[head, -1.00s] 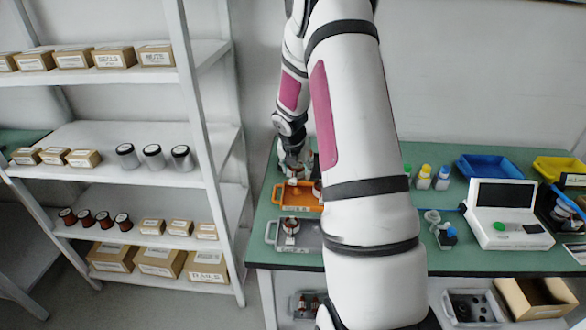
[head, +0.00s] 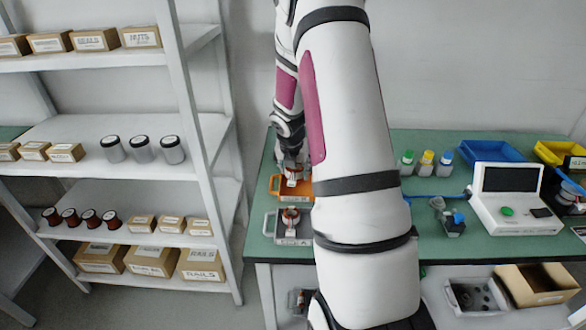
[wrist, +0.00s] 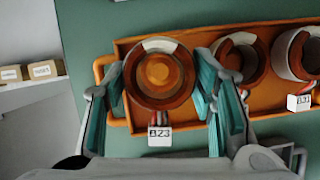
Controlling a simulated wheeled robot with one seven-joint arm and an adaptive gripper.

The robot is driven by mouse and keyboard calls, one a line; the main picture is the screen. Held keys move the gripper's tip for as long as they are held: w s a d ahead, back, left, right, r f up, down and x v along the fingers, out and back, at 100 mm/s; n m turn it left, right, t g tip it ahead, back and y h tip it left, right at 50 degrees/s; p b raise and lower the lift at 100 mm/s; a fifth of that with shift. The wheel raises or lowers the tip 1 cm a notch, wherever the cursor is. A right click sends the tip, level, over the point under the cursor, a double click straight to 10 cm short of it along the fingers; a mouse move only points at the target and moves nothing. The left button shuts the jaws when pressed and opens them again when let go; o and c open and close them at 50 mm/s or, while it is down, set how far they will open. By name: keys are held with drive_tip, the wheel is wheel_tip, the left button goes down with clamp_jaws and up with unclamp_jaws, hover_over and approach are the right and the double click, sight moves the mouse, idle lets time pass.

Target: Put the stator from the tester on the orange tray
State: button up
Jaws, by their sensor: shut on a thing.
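My gripper (wrist: 160,82) is shut on a copper-wound stator (wrist: 158,72) with a white tag reading B23. In the wrist view the stator is between the two teal fingers, over the left end of the orange tray (wrist: 122,50). I cannot tell whether it touches the tray floor. Two more stators (wrist: 240,55) (wrist: 298,52) stand to its right on the tray. In the head view my gripper (head: 292,163) is low over the orange tray (head: 276,186), which my arm partly hides. The tester (head: 512,208), a white unit with a dark screen, stands at the right.
A grey tray (head: 268,226) holding a stator (head: 290,216) lies in front of the orange tray. Bottles (head: 426,163), a blue bin (head: 492,150) and a yellow bin (head: 560,152) are at the back right. A white shelf (head: 110,190) stands left of the table.

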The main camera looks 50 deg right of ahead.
drive_tip(key=shift+f, duration=0.1)
idle(0.3)
drive_tip(key=shift+f, duration=0.35)
drive_tip(key=shift+f+b, duration=0.55)
drive_tip(key=o, duration=1.3)
drive_tip(key=shift+r, duration=0.2)
drive_tip(key=shift+r+p, duration=2.4)
drive_tip(key=shift+p, duration=0.25)
